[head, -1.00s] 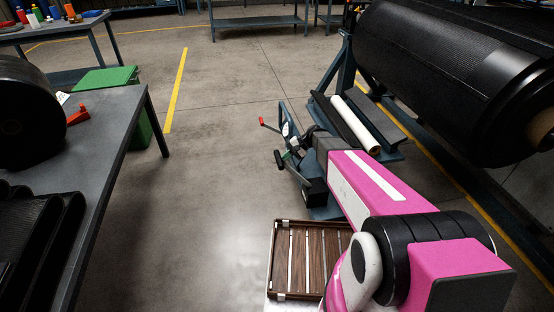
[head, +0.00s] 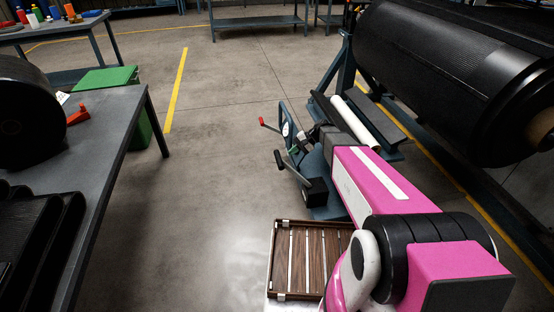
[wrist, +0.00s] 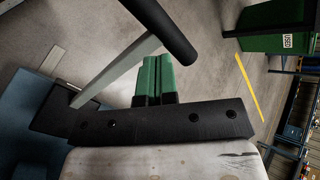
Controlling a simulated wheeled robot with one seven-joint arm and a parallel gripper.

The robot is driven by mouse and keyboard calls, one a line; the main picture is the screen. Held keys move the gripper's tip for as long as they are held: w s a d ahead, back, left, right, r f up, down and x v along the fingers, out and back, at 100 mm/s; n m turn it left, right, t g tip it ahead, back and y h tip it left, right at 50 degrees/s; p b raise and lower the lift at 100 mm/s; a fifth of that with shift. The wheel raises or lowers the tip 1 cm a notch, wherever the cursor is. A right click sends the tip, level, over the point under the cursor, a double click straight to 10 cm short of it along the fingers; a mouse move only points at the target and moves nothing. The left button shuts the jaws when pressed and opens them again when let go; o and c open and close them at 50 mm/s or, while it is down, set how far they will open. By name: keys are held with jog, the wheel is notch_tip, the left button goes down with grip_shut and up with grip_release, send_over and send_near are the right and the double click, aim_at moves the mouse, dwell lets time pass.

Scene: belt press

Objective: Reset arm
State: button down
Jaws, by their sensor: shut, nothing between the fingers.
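My pink and black arm (head: 375,180) reaches forward from the lower right in the head view, its far end beside a blue press stand. My gripper (wrist: 153,66) shows in the wrist view as two green fingers pressed together, with nothing between them. In the head view the fingertips are hard to make out among the press parts. A lever with a black grip (wrist: 163,30) on a grey bar crosses close to the fingers in the wrist view; I cannot tell whether they touch. The press (head: 290,135) has a red-tipped handle (head: 263,122) and a black-gripped lever (head: 279,160).
A slatted brown tray (head: 273,262) is in front of my base. A grey table (head: 112,135) with a red tool (head: 78,116) is left. The middle floor is clear.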

jog(key=shift+w+d+r, duration=0.1)
jog(key=shift+d+r, duration=0.2)
jog(key=shift+d, duration=0.1)
jog(key=s+d+r+n+t+h, duration=0.1)
jog(key=s+d+r+h, duration=0.2)
jog(key=s+d, duration=0.6)
jog(key=s+d+r+n+t+h, duration=0.1)
jog(key=s+d+r+h, duration=0.2)
jog(key=s+d+h, duration=0.4)
jog(key=shift+s+d+n+t, duration=0.4)
jog(key=shift+s+d, duration=0.7)
jog(key=shift+s, duration=0.45)
jog(key=shift+r, duration=0.1)
dwell(0.9)
